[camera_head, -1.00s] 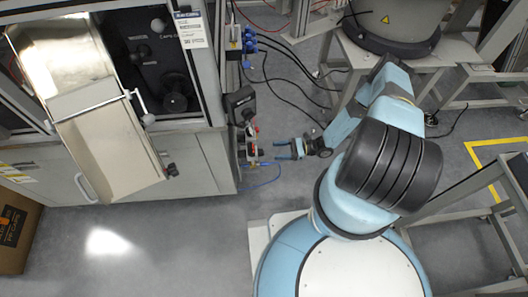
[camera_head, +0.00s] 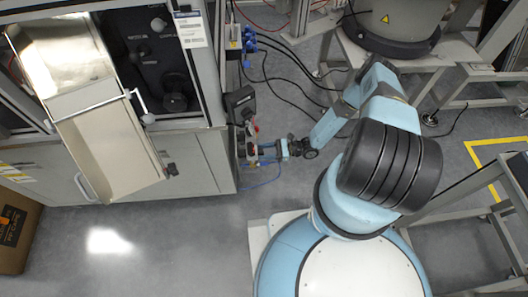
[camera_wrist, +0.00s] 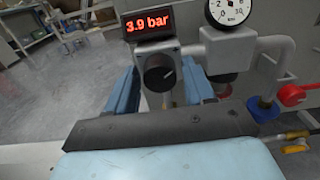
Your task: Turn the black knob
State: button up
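The black knob (camera_wrist: 160,72) sits on a grey housing in the wrist view, just below a display reading 3.9 bar (camera_wrist: 148,24). A light pointer line shows on the knob's face. My gripper (camera_wrist: 160,68) is open, with one blue finger left of the knob and one right of it. Gaps show between the knob and both fingers in this view; how deep the fingertips reach cannot be told. In the head view my gripper (camera_head: 268,152) is at the valve assembly (camera_head: 246,146) on the cabinet's right side. The knob cannot be made out there.
A white pressure gauge (camera_wrist: 229,11) stands right of the knob on grey pipework. A red valve handle (camera_wrist: 292,95) and a yellow handle (camera_wrist: 293,149) are further right. In the head view, cables (camera_head: 290,68) lie on the floor behind the arm. Open floor (camera_head: 200,235) lies in front of the cabinet.

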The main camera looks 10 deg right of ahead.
jog(key=c, duration=0.8)
jog(key=shift+a, duration=0.1)
